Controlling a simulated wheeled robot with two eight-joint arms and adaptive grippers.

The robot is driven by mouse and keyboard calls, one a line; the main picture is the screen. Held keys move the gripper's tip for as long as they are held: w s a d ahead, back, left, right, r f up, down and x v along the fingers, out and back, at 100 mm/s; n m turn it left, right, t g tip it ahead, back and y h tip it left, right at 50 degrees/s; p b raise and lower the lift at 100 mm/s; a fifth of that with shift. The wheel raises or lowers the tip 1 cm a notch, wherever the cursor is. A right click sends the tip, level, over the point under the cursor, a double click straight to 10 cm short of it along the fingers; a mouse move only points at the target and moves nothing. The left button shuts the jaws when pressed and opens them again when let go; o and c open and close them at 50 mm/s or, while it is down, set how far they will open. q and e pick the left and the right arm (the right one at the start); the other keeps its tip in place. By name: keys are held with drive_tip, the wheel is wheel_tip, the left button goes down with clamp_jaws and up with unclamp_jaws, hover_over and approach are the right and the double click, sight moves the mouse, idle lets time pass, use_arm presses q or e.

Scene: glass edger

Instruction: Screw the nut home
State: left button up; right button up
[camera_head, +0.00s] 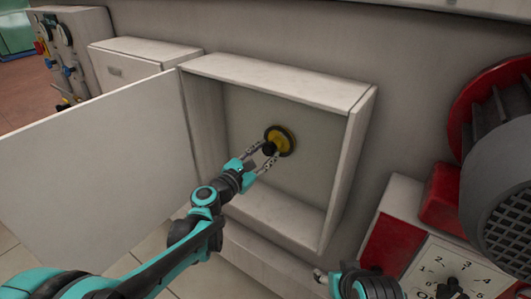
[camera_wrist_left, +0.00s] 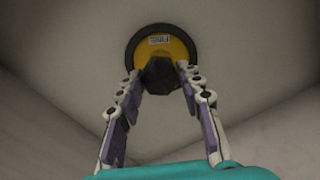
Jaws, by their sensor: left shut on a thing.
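The nut (camera_wrist_left: 160,75) is a dark faceted piece in front of a round yellow disc (camera_wrist_left: 172,47) with a black rim. The disc is on the back wall inside an open white cabinet box, and it also shows in the head view (camera_head: 284,139). My left gripper (camera_head: 264,150) reaches into the box and is shut on the nut, one finger on each side of it. In the left wrist view the fingertips (camera_wrist_left: 160,74) touch the nut's sides. The nut's far side is hidden. My right gripper (camera_head: 326,276) is only partly in view at the bottom, outside the box.
The white box (camera_head: 345,185) has side walls, a top and a bottom around my left gripper. Its door (camera_head: 100,150) stands open to the left. A dial panel (camera_head: 455,268) and a grey and red motor (camera_head: 500,150) are at the right.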

use_arm(q)
drive_tip(key=m, duration=0.6)
drive_tip(key=shift+m, duration=0.4)
drive_tip(key=m, duration=0.5)
drive_tip(key=o, duration=1.4)
drive_tip(key=shift+m, duration=0.3)
drive_tip(key=shift+c, duration=0.2)
drive_tip(key=v, duration=0.6)
drive_tip(key=shift+p, duration=0.4)
